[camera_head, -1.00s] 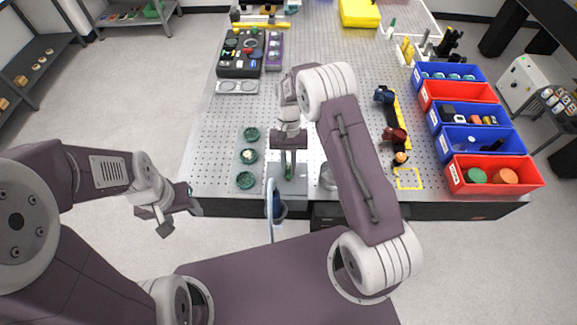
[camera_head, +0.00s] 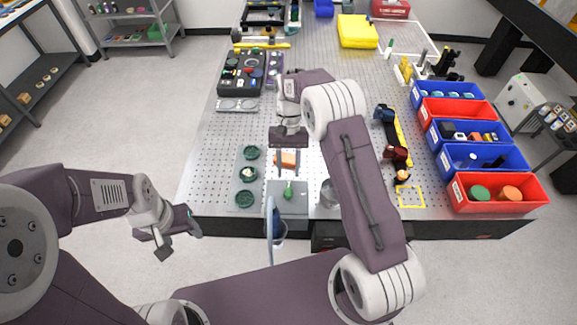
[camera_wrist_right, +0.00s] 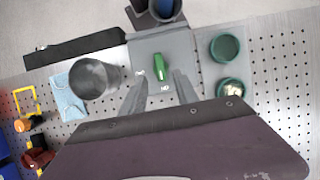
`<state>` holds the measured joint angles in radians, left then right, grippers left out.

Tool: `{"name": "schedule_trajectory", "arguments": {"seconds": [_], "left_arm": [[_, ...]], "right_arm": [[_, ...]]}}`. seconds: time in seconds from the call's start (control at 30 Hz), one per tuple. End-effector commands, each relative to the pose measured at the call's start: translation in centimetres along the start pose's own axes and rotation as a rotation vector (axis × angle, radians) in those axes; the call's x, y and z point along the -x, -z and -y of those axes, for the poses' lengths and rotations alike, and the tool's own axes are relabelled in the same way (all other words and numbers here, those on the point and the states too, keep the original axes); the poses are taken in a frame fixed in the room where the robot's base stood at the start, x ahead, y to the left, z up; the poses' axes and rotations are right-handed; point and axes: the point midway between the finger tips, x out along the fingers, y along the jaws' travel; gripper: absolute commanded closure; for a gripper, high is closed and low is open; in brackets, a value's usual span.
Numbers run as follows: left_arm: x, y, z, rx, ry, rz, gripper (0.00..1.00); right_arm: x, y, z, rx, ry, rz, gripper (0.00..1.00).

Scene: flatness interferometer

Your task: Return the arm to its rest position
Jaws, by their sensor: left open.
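My right gripper (camera_head: 288,172) is open and empty above the front of the perforated table. In the right wrist view its two fingers (camera_wrist_right: 160,96) are spread apart. A small green piece (camera_head: 288,192) lies on a grey plate (camera_head: 300,208) at the table's front edge. The green piece also shows in the wrist view (camera_wrist_right: 159,67), just beyond the fingertips and between their lines. My left gripper (camera_head: 178,236) is open and empty, off the table's front left corner.
Green round dishes (camera_head: 245,199) stand left of the plate. A grey cup (camera_head: 329,193) stands right of it. An orange block (camera_head: 288,158) lies behind the right fingers. A blue container (camera_head: 275,228) hangs at the front edge. Red and blue bins (camera_head: 503,208) line the right side.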

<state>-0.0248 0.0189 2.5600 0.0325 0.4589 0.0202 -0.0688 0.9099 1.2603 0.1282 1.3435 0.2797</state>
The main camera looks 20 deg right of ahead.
Motion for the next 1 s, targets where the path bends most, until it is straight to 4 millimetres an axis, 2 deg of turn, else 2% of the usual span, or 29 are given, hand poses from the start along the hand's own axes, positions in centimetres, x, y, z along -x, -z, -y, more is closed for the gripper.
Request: {"name": "schedule_trajectory", "arguments": {"seconds": [0.1, 0.2, 0.73, 0.83, 0.9, 1.0], "left_arm": [[-0.4, 0.0, 0.0, 0.000, 0.000, 0.000, 0.41], [-0.4, 0.0, 0.0, 0.000, 0.000, 0.000, 0.41], [-0.5, -0.1, 0.0, 0.000, 0.000, 0.000, 0.41], [-0.8, -0.1, 0.0, 0.000, 0.000, 0.000, 0.41], [-1.1, -0.1, 0.0, 0.000, 0.000, 0.000, 0.41], [-1.5, -0.1, 0.0, 0.000, 0.000, 0.000, 0.41]], "right_arm": [[1.8, 0.1, 0.0, -0.001, 0.001, -0.004, 0.64], [2.6, 0.1, 0.0, -0.001, 0.001, -0.002, 0.64], [2.9, 0.1, 0.0, -0.001, 0.002, -0.004, 0.64], [5.1, 0.0, 0.1, 0.002, 0.020, -0.059, 0.64], [7.0, -1.2, -0.2, 0.002, 0.031, -0.089, 0.64], [8.0, -4.5, -1.6, -0.005, 0.031, -0.109, 0.64]]}}
